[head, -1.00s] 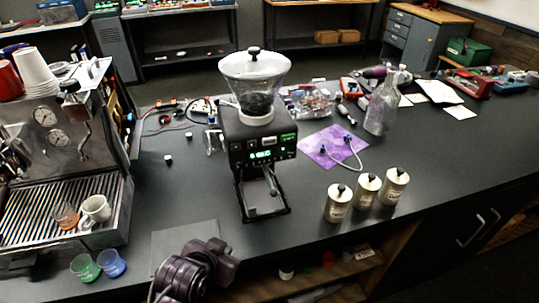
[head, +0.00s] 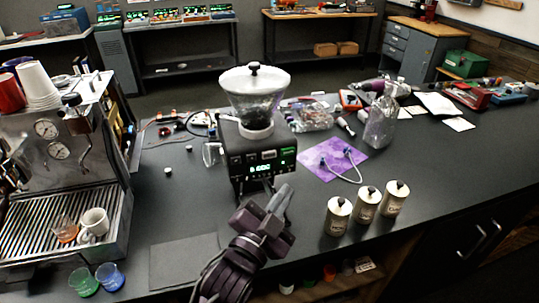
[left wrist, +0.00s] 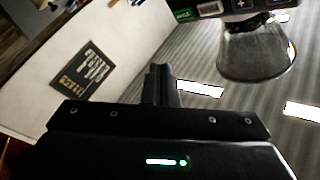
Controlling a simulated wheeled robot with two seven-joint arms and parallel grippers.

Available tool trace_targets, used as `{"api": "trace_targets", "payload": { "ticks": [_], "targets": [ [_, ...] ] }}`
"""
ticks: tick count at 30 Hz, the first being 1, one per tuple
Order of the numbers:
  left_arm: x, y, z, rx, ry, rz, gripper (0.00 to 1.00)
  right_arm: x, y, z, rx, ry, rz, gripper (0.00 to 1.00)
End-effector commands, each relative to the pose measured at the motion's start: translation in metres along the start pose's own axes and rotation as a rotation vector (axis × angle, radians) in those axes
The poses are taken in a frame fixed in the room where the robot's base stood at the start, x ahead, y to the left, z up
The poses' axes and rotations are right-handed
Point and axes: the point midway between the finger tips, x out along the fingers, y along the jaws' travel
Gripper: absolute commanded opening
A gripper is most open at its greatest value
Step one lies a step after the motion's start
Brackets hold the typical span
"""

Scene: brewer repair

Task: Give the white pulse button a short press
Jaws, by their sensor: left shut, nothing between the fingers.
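The black grinder (head: 232,150) with a clear hopper (head: 250,95) stands mid-counter. Its front has a lit green display (head: 262,168) and a row of small buttons above it. One pale button (head: 269,155) stands out, but its label is too small to read. My left gripper (head: 281,197) is shut and empty, in front of and below the panel, hiding the grinder's lower front. My right gripper is out of view.
The espresso machine (head: 70,160) stands at left, with green and blue cups (head: 109,276) before it. Several canisters (head: 338,217) stand right of my left gripper. A purple mat (head: 320,165) with a cable lies beyond. A dark flat mat (head: 183,258) lies front left.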

Motion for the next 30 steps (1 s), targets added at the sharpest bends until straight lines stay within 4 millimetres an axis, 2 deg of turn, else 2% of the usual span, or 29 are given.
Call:
{"api": "trace_targets", "payload": {
  "ticks": [8,21,30],
  "targets": [
    [0.009,-0.006,0.007,0.002,-0.001,0.000,0.00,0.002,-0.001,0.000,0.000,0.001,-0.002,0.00],
    [0.050,-0.036,0.037,0.001,-0.002,0.000,0.00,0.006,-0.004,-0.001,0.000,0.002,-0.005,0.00],
    [0.061,-0.044,0.045,-0.002,-0.001,0.001,0.00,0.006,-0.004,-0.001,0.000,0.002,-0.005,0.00]
  ]
}}
